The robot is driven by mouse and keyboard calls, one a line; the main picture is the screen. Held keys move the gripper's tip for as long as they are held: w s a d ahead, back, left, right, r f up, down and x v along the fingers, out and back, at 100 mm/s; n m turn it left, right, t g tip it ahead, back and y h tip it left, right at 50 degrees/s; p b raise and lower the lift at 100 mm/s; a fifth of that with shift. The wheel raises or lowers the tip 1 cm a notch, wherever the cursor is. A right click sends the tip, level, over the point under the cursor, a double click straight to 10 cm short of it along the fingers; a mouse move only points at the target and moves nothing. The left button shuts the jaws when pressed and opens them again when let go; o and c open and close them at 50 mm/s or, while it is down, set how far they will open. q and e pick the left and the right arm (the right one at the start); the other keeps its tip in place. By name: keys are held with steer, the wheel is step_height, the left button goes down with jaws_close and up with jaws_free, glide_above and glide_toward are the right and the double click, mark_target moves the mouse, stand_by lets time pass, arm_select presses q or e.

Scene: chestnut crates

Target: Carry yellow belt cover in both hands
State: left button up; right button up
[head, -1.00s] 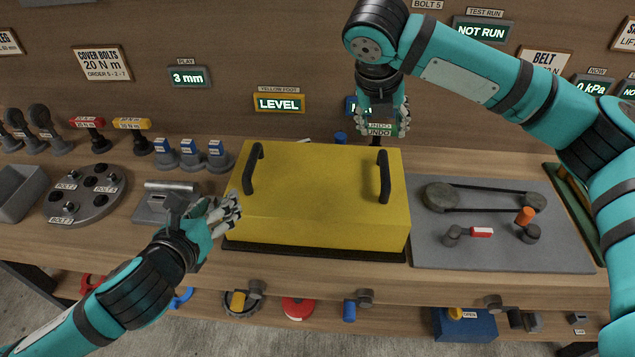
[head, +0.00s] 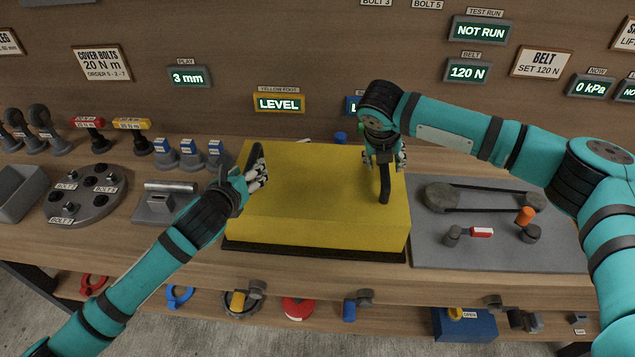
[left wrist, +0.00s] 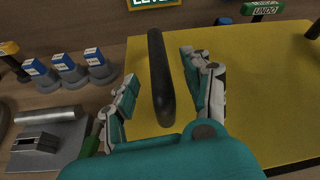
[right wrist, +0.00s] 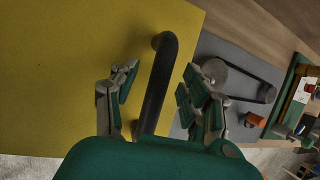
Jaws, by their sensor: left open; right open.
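The yellow belt cover (head: 315,205) is a box with two black handles on top, resting on a dark base on the bench. My left gripper (head: 254,174) is open at the left handle (left wrist: 160,80); in the left wrist view its fingers (left wrist: 160,88) stand on either side of the handle. My right gripper (head: 385,158) is open over the right handle (head: 384,188). In the right wrist view the right handle (right wrist: 160,80) runs between its fingers (right wrist: 153,88). Whether any finger touches a handle cannot be told.
Right of the cover lies a grey plate with a belt and pulleys (head: 485,205). To the left stand blue-labelled blocks (head: 190,155), a grey block with a cylinder (head: 165,200) and a round bolt tray (head: 88,195). The wall with signs (head: 278,103) rises behind.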

arm_select(q)
steer(key=shift+w+d+f, duration=0.1)
steer(key=shift+w+f, duration=0.1)
steer(key=shift+w, duration=0.35)
arm_select(e)
steer(key=shift+w+d+f, duration=0.15)
steer(key=shift+w+f, duration=0.1)
steer(key=shift+f, duration=0.3)
arm_select(q)
steer(key=shift+c, duration=0.4)
arm_select(e)
steer(key=shift+c, duration=0.4)
arm_select(q)
jaws_close()
arm_select(e)
jaws_close()
arm_select(q)
steer(key=shift+w+r, duration=0.1)
steer(key=shift+r, duration=0.1)
arm_select(e)
steer(key=shift+w+r, duration=0.1)
steer(key=shift+r, duration=0.15)
